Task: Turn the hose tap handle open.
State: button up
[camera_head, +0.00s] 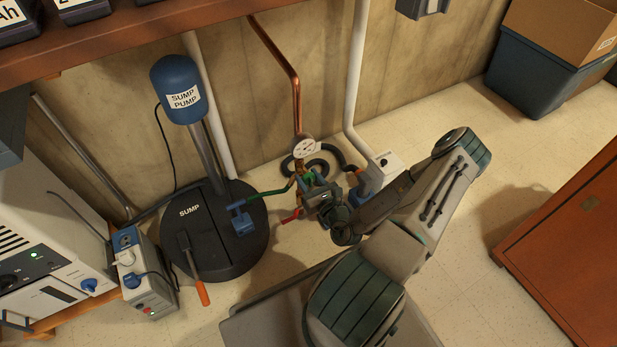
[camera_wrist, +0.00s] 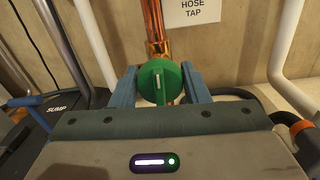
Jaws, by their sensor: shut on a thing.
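The hose tap handle is a round green knob (camera_wrist: 158,82) with a pale mark running nearly upright on its face. It sits below a copper pipe (camera_wrist: 155,25), under a sign reading HOSE TAP (camera_wrist: 194,11). My gripper (camera_wrist: 160,86) has its two blue-grey fingers on the left and right of the knob and is shut on it. In the head view my gripper (camera_head: 314,196) is at the foot of the copper pipe (camera_head: 297,105), where my wrist and fingers largely hide the knob. The tap's outlet is hidden.
A round gauge (camera_head: 304,147) is on the copper pipe just above. A black sump lid (camera_head: 215,245) and blue sump pump (camera_head: 178,88) stand left. A white pipe (camera_head: 354,80) and small white box (camera_head: 384,166) are close right. Open floor lies right, before a brown cabinet (camera_head: 575,235).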

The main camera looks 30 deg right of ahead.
jog(key=m+p, duration=0.1)
jog(key=p, duration=0.1)
jog(key=m+p, duration=0.1)
jog(key=m, duration=0.1)
jog(key=shift+r+p, duration=0.25)
jog(key=shift+p, duration=0.15)
jog(key=m+p, duration=0.3)
jog(key=m, duration=0.2)
jog(key=shift+f+p, duration=0.15)
jog(key=shift+p, duration=0.25)
jog(key=m+p, duration=0.1)
jog(key=m, duration=0.4)
jog(key=shift+f+p, duration=0.1)
jog(key=shift+p, duration=0.2)
jog(key=shift+m+p, duration=0.3)
jog(key=shift+m, duration=1.8)
jog(key=o, duration=1)
jog(key=shift+c, duration=0.2)
